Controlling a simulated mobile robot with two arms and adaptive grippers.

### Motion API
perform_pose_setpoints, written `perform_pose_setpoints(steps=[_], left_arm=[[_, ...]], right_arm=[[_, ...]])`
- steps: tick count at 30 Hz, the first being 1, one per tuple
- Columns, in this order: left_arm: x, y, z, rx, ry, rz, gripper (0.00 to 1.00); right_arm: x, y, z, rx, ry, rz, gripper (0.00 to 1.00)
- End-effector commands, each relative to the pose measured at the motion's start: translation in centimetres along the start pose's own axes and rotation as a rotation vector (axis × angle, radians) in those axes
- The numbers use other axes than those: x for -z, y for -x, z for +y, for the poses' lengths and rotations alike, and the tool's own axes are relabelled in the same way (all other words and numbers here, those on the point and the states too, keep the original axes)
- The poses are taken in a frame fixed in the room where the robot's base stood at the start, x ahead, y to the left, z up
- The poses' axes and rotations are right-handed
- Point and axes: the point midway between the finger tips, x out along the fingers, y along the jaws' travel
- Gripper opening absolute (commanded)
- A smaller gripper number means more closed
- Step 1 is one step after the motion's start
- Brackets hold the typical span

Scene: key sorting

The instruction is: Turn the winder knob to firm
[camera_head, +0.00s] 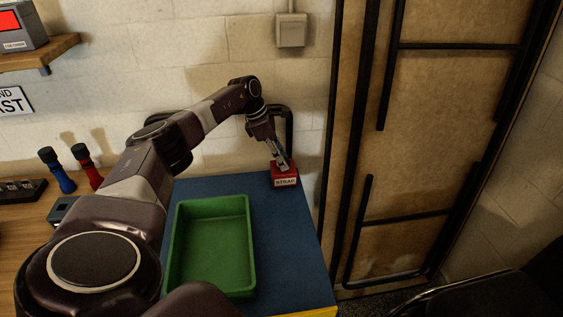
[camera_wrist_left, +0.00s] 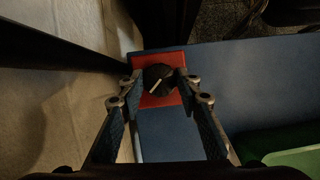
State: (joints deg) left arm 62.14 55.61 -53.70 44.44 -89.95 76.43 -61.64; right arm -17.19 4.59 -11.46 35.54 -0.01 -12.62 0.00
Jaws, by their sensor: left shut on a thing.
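The winder is a small red box (camera_head: 285,179) with a white label reading STRAP, at the far right corner of the blue surface. Its round black knob (camera_wrist_left: 158,79) shows in the wrist view on the red top (camera_wrist_left: 174,62), with a white pointer line towards the lower left of that picture. My left gripper (camera_head: 281,164) reaches down onto the box, and in the wrist view its two fingers (camera_wrist_left: 158,83) are shut on the knob from both sides. In the head view the fingers hide the knob. I see no firm marking. My right gripper is not in view.
A green tray (camera_head: 251,240) stands on the blue surface (camera_head: 290,245), left of the winder and below my arm. A blue (camera_head: 58,172) and a red (camera_head: 87,167) black-topped object stand on the wooden bench at left. A brick wall is behind; a tall wooden panel is at right.

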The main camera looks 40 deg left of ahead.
Motion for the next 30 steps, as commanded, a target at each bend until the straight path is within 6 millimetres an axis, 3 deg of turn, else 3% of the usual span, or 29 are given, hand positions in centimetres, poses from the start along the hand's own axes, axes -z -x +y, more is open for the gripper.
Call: perform_pose_setpoints(steps=[13,14,18,26,30], left_arm=[[0.0,0.0,0.0,0.004,-0.009,0.002,0.07],[0.1,0.0,0.0,0.004,-0.009,0.002,0.32],[0.0,0.0,0.0,0.004,-0.008,0.002,0.48],[0.0,0.0,0.0,0.003,-0.008,0.001,0.49],[0.0,1.0,0.1,0.001,-0.009,0.0,0.49]], right_arm=[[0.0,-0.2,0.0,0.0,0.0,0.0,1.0],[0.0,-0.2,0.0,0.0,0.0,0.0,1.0],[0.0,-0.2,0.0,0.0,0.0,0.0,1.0],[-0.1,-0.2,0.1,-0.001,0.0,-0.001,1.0],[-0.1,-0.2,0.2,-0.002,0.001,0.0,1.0]])
